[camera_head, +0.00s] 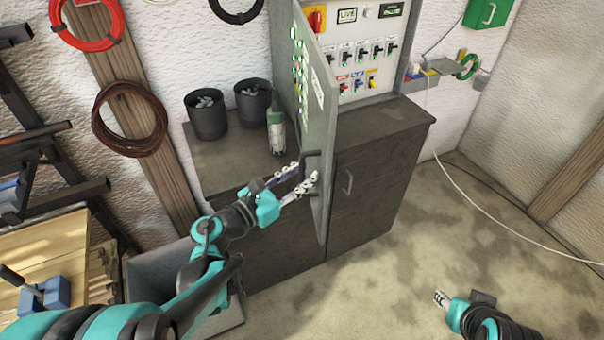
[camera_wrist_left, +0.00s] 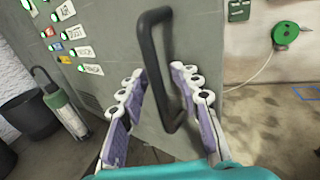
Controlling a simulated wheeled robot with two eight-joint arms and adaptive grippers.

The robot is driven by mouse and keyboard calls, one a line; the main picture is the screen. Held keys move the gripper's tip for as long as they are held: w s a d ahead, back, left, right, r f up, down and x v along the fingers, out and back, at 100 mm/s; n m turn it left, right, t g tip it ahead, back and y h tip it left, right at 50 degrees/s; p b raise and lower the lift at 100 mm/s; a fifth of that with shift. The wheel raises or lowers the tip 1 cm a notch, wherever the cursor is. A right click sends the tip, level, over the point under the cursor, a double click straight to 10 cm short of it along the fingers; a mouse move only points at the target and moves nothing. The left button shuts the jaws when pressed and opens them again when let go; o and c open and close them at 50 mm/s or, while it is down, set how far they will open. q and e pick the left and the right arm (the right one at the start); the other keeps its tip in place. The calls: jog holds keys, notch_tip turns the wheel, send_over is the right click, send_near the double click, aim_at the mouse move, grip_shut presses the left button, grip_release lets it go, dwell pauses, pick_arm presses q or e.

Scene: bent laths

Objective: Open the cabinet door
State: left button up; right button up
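The grey cabinet door (camera_head: 318,115) stands swung out from the wall cabinet, showing the switch panel (camera_head: 362,55) inside. Labels and coloured lights line the door's face, which also fills the middle of the left wrist view (camera_wrist_left: 205,45). Its black bar handle (camera_head: 311,155) is near the door's lower free edge. In the left wrist view the handle (camera_wrist_left: 160,65) runs between the spread fingers of my left gripper (camera_wrist_left: 160,95), with gaps visible beside it. My left gripper (camera_head: 302,182) is open at the handle. My right gripper (camera_head: 440,298) is low at the right, empty; its finger opening is unclear.
A dark counter (camera_head: 225,160) below the cabinet holds two black pots (camera_head: 207,118) and a green-capped bottle (camera_head: 277,133). Its lower door has a metal handle (camera_head: 348,182). A white cable (camera_head: 490,215) crosses the floor at right. The floor in front is mostly clear.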

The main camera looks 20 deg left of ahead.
pick_arm(q)
jog(key=shift+a, duration=0.1)
jog(key=shift+s+a, duration=0.1)
jog(key=shift+a, duration=0.05)
jog(key=v, duration=1.1)
jog(key=shift+s, duration=0.35)
